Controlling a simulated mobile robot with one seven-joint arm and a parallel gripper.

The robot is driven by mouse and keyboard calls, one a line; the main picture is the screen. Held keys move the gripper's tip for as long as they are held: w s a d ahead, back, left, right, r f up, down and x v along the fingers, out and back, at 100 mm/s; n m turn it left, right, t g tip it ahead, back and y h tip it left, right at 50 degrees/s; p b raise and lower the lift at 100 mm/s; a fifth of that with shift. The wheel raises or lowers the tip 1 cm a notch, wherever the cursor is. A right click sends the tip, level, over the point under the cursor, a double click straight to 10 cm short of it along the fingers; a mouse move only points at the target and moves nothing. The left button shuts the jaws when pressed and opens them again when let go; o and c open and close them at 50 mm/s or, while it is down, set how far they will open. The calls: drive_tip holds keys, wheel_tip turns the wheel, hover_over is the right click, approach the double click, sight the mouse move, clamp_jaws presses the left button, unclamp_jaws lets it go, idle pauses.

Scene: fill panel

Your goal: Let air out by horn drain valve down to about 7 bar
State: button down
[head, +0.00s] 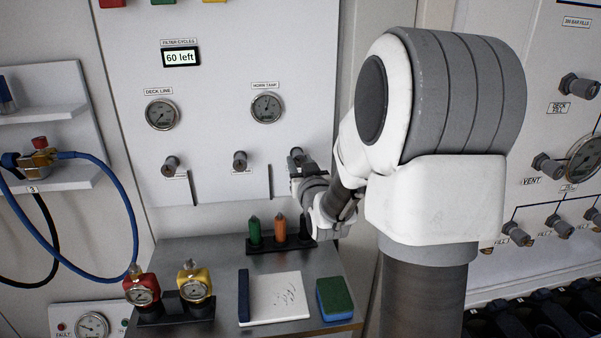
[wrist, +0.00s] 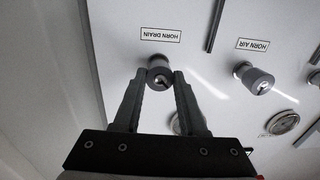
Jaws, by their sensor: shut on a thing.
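The horn drain valve knob (wrist: 159,78) is a round grey knob on the white panel, beside the label HORN DRAIN, which reads upside down in the wrist view. My gripper (wrist: 160,74) is shut on this knob, one finger on each side. In the head view my gripper (head: 299,164) is at the right end of the panel's knob row, and it partly hides the drain knob (head: 296,152). The horn tank gauge (head: 267,107) is above and left of my gripper. Its needle is too small to read exactly.
The horn air knob (wrist: 258,82) is close by. Another knob (head: 171,165) and the deck line gauge (head: 162,114) are farther left. Below is a metal bench (head: 221,275) with a notepad (head: 275,297), a sponge (head: 334,298), colored markers and two small gauges.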

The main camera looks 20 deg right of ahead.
idle(0.4)
drive_tip(key=shift+c, duration=2.4)
unclamp_jaws()
drive_tip(key=shift+s, duration=0.1)
